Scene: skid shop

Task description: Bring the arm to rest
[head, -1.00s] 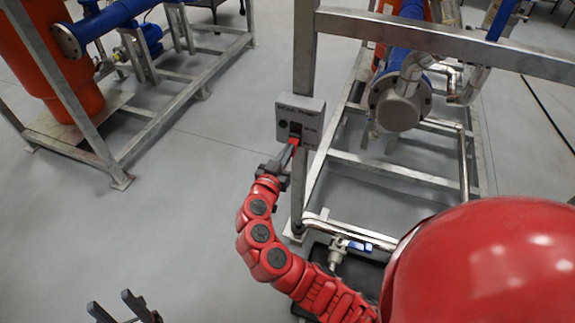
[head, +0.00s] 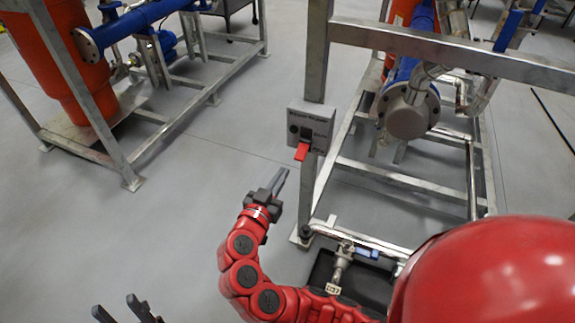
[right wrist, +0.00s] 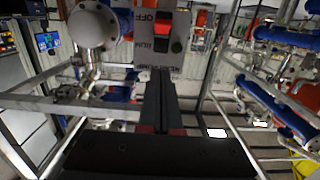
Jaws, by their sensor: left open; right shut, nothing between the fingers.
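My right gripper (head: 281,176) is shut and empty at the end of my red right arm. It is below and to the left of a grey switch box (head: 299,119), apart from it. The box is fixed to an upright metal post and has a red lever (head: 302,152) sticking out at its lower part. In the right wrist view the shut fingers (right wrist: 161,75) point towards the box, and its red switch (right wrist: 162,28) shows near the top. My left gripper (head: 117,304) is open and empty at the bottom left of the head view; its arm is out of frame.
The post belongs to a metal skid frame (head: 450,41) with pipes and a flange (head: 408,110). A valve with a tag (head: 341,262) is close to my right forearm. Another skid with an orange tank (head: 63,65) stands at left. The floor (head: 180,215) between is clear.

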